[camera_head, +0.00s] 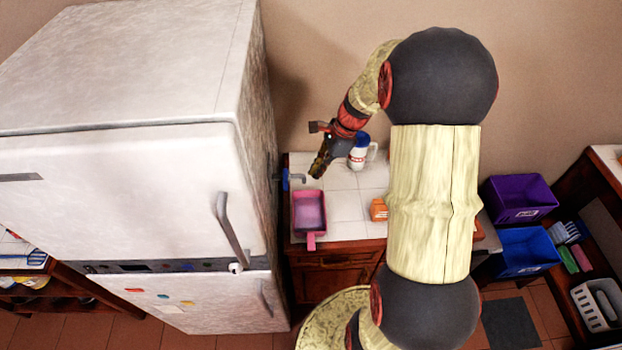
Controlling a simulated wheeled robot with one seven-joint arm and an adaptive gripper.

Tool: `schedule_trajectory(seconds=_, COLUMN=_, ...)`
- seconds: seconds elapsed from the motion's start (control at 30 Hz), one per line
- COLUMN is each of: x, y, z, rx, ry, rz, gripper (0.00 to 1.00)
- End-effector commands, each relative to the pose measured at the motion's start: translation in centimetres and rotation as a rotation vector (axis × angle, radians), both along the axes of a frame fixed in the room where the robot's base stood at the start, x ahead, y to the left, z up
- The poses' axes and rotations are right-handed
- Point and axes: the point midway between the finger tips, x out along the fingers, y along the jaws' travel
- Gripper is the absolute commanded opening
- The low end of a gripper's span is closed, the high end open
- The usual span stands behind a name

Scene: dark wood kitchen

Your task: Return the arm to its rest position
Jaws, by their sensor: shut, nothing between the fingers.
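My arm rises from the lower middle of the head view and bends over at the top, with its end pointing down to the left. My gripper (318,168) is shut and empty. It hangs above the white tiled counter, near the fridge's right side. A pink dustpan-like tray (309,212) lies on the counter below it. A white bottle or jug (358,153) with a blue top stands close to the right of the gripper, partly behind it. I cannot tell the exact gap between them.
A large white fridge (130,165) fills the left. An orange box (378,209) sits on the counter (345,205) beside my arm. A purple bin (517,198), a blue bin (525,250) and a shelf with a white basket (597,303) stand at right. The wall is behind.

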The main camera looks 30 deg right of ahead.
Motion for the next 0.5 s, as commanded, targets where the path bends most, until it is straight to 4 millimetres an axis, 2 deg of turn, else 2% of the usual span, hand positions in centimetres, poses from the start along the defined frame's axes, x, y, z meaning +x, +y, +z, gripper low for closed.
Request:
schedule_trajectory(seconds=0.1, x=-0.5, y=-0.8, z=2.2, rx=0.0, ry=0.0, rz=-0.001, gripper=0.0)
schedule_trajectory(seconds=0.23, x=-0.9, y=-1.4, z=4.1, rx=0.0, ry=0.0, rz=-0.001, gripper=0.0)
schedule_trajectory(seconds=0.5, x=-1.3, y=-2.0, z=5.7, rx=0.001, ry=0.002, rz=0.0, gripper=0.0)
